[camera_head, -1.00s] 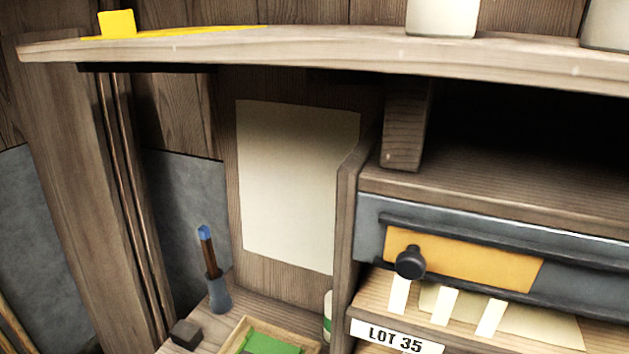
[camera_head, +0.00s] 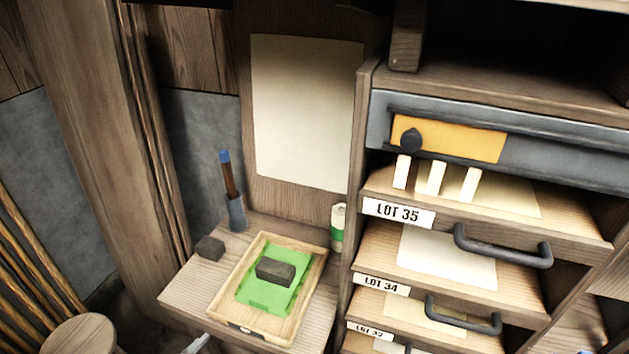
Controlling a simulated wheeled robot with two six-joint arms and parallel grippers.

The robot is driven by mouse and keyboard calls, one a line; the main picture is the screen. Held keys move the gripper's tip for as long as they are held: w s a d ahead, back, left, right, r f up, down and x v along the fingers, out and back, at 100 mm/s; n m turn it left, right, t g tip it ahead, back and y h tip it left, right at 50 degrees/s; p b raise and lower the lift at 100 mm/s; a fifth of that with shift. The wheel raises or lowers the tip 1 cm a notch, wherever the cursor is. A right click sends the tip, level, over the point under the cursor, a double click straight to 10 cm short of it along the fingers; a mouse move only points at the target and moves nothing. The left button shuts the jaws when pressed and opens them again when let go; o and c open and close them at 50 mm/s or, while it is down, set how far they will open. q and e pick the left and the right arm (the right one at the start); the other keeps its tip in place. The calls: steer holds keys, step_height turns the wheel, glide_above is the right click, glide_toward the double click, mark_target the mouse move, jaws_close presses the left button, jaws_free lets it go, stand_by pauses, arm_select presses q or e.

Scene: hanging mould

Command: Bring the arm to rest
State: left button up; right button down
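Neither of my grippers shows clearly in the head view. A small pale piece (camera_head: 196,344) pokes in at the bottom edge, left of centre; I cannot tell what it is. A wooden tray (camera_head: 232,320) sits on the side bench with a green piece (camera_head: 262,297) in it. A dark block (camera_head: 275,271) lies on the green piece.
A smaller dark block (camera_head: 210,248), a blue-tipped tool in a grey holder (camera_head: 236,213) and a green-white can (camera_head: 338,228) stand around the tray. Labelled drawers with dark handles (camera_head: 503,250) fill the right. A stool (camera_head: 80,335) is at lower left.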

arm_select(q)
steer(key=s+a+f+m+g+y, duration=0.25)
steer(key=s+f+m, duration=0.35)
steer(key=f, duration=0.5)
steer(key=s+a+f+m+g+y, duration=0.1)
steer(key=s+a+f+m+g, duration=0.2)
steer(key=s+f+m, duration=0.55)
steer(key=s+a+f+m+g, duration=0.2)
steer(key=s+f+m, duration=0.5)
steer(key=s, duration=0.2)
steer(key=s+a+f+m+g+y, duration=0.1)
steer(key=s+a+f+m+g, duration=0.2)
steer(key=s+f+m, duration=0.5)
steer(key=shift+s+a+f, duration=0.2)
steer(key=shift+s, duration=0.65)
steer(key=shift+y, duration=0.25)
